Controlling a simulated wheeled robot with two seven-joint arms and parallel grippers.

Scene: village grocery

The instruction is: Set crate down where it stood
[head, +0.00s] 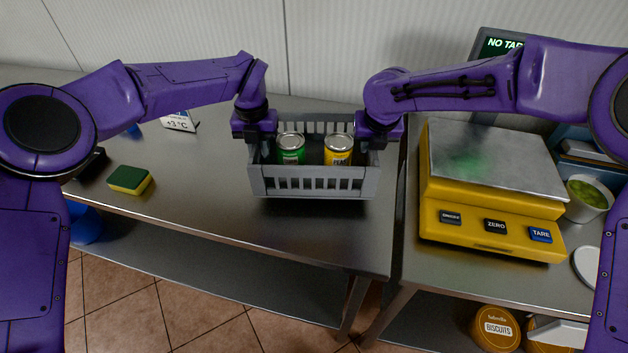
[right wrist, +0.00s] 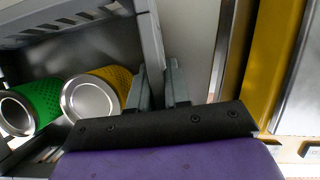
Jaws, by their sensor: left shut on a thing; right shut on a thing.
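A grey slatted crate (head: 315,184) is upright at the right part of the steel counter in the head view. It holds a green can (head: 291,156) and a yellow can (head: 339,156), both upright. My left gripper (head: 257,143) is shut on the crate's left side wall. My right gripper (head: 373,143) is shut on its right side wall. In the right wrist view, the fingers (right wrist: 162,88) straddle the crate wall (right wrist: 151,42), and the green can (right wrist: 38,102) and yellow can (right wrist: 108,82) show inside. I cannot tell whether the crate's base touches the counter.
A yellow scale (head: 490,215) stands right of the crate, across a narrow gap between counters. A green-yellow sponge (head: 130,179) and a +3 °C sign (head: 177,121) are to the left. The steel counter (head: 205,185) is clear between sponge and crate. A white wall is behind.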

